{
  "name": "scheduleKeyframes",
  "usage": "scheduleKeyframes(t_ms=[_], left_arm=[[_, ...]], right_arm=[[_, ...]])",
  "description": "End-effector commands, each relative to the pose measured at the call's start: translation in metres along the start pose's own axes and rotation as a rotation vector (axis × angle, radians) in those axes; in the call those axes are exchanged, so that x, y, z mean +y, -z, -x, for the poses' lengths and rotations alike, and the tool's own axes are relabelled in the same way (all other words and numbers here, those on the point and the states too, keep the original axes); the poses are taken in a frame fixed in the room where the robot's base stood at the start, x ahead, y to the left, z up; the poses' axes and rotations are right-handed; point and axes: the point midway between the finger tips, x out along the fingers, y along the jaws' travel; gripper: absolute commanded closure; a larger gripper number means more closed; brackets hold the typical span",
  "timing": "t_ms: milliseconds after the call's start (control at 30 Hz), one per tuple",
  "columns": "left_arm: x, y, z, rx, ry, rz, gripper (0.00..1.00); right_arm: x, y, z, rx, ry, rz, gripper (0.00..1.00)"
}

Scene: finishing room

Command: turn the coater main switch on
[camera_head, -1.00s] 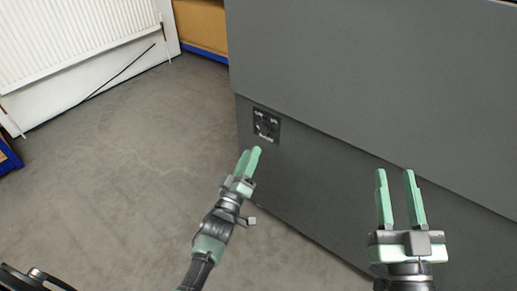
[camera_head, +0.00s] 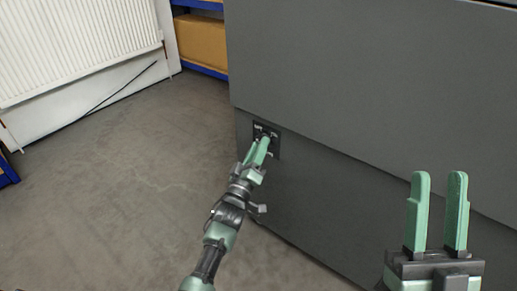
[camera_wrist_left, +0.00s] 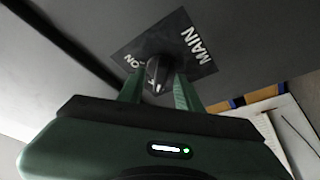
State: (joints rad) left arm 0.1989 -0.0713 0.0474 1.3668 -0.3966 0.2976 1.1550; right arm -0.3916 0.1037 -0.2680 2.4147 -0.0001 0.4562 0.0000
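The coater's main switch is a black rotary knob (camera_wrist_left: 158,70) on a dark square plate (camera_head: 272,133) on the grey cabinet's front. In the left wrist view the plate carries the words "MAIN" and "ON". My left gripper (camera_head: 264,144) is at the switch in the head view and hides part of it. In the left wrist view its two fingers (camera_wrist_left: 158,88) stand apart on both sides of the knob; I cannot tell whether they touch it. My right gripper (camera_head: 437,205) is open and empty, in front of the cabinet at right.
The grey coater cabinet (camera_head: 370,80) fills the right and middle of the head view. A white radiator (camera_head: 75,45) stands at the left. A shelf with a cardboard box (camera_head: 200,42) is behind. The floor (camera_head: 130,180) at left is clear.

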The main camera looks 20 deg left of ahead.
Motion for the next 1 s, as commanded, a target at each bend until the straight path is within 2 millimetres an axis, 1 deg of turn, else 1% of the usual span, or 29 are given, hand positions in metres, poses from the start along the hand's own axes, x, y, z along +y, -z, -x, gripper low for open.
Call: scheduleKeyframes(t_ms=[67,100,167,200,233,467,667,867,1000], left_arm=[[0.0,0.0,0.0,0.0,0.0,0.0,0.65],[0.0,0.0,0.0,0.0,0.0,0.0,0.71],[0.0,0.0,0.0,0.0,0.0,0.0,0.88],[0.0,0.0,0.0,0.0,0.0,0.0,0.99],[0.0,0.0,0.0,0.0,0.0,0.0,1.0],[0.0,0.0,0.001,-0.001,-0.001,-0.005,1.0],[-0.002,-0.001,0.001,-0.001,-0.019,-0.051,1.0],[-0.004,-0.001,0.001,-0.002,-0.067,-0.165,1.0],[-0.005,0.0,0.001,-0.002,-0.113,-0.279,1.0]], right_arm=[[0.0,0.0,0.0,-0.001,0.0,0.0,0.64],[0.0,0.0,0.0,-0.001,0.0,0.0,0.64],[0.0,0.0,0.0,-0.001,0.0,0.0,0.64],[0.0,0.0,0.0,-0.001,0.0,0.0,0.64],[0.0,0.0,0.0,-0.001,0.0,0.0,0.64],[0.0,0.0,0.0,-0.001,0.0,0.0,0.64],[0.0,0.004,0.002,0.022,0.0,-0.001,0.64],[-0.002,0.022,0.004,0.125,0.004,-0.007,0.64],[-0.003,0.037,0.008,0.204,0.005,-0.011,0.64]])
